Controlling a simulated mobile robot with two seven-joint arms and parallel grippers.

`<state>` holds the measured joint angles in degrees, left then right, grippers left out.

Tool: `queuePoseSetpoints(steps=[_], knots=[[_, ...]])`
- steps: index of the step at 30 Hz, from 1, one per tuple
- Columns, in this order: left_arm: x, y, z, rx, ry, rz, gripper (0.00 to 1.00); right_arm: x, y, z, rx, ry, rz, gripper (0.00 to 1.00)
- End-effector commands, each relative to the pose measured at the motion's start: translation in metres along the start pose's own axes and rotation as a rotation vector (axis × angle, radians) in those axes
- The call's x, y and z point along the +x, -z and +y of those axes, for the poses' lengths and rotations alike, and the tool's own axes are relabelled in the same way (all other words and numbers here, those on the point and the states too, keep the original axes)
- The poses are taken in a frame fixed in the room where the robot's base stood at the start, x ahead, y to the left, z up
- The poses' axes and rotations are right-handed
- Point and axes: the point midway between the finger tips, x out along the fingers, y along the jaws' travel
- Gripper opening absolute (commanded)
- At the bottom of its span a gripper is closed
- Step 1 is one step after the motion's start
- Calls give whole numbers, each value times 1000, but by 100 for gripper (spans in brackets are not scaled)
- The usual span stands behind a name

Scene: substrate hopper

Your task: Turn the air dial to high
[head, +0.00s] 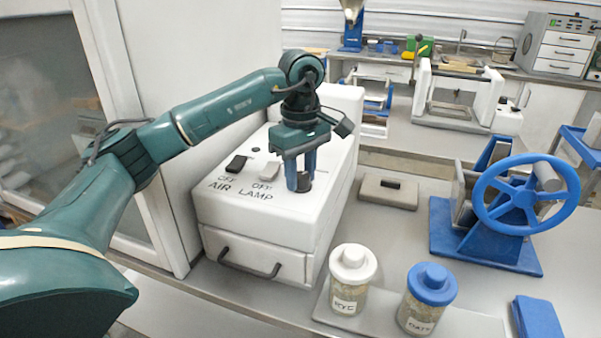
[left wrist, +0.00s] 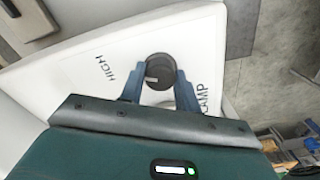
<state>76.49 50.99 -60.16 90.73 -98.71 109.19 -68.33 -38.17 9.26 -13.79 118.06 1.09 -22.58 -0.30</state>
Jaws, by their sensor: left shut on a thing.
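The air dial (head: 304,184) is a round black knob on the sloped top of a white box (head: 265,215), near its right edge. My left gripper (head: 300,178) comes down from above and its blue fingers are shut on the dial. In the left wrist view the dial (left wrist: 160,67) sits between the two fingertips, and a light pointer mark shows on its lower left part. The word HIGH (left wrist: 105,69) is printed on the panel left of the dial. The fingers partly hide the dial in the head view. My right gripper is not in view.
A black switch (head: 236,164) and a white switch (head: 269,171) sit left of the dial, by AIR and LAMP labels. A drawer handle (head: 250,265) is on the box front. Two jars (head: 350,280) and a blue handwheel (head: 515,205) stand to the right.

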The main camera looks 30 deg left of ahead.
Motion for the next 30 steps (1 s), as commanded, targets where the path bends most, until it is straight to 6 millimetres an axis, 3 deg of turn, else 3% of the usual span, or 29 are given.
queuePoseSetpoints(steps=[15, 30], knots=[[-1, 0, 1, 447, -3, -1, 9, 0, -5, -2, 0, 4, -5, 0], [-1, 0, 1, 634, -3, -1, 9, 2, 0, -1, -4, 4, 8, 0]])
